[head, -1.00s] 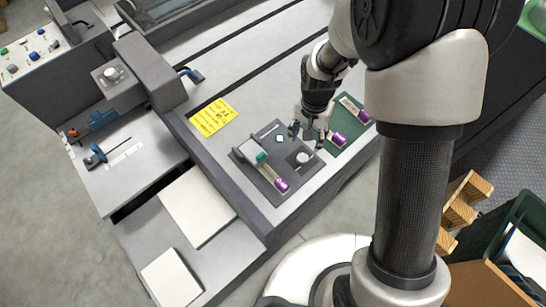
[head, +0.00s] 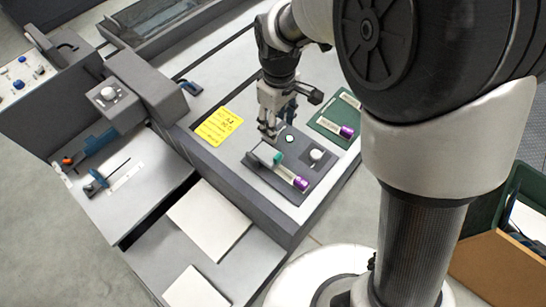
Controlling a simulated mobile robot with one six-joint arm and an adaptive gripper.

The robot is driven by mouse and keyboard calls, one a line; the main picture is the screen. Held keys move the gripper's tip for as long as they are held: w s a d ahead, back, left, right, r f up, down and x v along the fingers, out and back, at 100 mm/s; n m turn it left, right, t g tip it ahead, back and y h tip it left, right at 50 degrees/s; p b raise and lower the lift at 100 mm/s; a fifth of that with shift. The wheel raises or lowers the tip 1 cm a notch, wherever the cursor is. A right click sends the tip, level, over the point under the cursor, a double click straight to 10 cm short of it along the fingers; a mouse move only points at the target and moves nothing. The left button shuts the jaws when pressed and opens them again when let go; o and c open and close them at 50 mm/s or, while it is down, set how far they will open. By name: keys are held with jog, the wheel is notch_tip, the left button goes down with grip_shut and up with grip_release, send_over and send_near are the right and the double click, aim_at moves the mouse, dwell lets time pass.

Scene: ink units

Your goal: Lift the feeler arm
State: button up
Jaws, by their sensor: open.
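A dark grey plate (head: 299,158) on the bench carries a light tube (head: 286,173) with a teal band and a purple end. A small grey block (head: 264,153) covers the tube's far left end. It may be the feeler arm, but I cannot tell for sure. A pale round knob (head: 316,155) and a small green-and-white round part (head: 290,138) also sit on the plate. My gripper (head: 268,133) points down, open, with its fingertips just behind the grey block. I cannot tell whether they touch it. No object shows between the fingers.
A green mat (head: 325,128) with purple-ended tubes (head: 346,131) lies right of the plate, partly behind my arm. A yellow note (head: 217,126) lies to the left.

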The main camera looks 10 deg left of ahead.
aim_at(278, 155)
notch_tip(278, 155, down, 17)
jog(key=b, duration=0.5)
jog(key=shift+w+d, duration=0.1)
jog(key=shift+c, duration=0.4)
grip_shut()
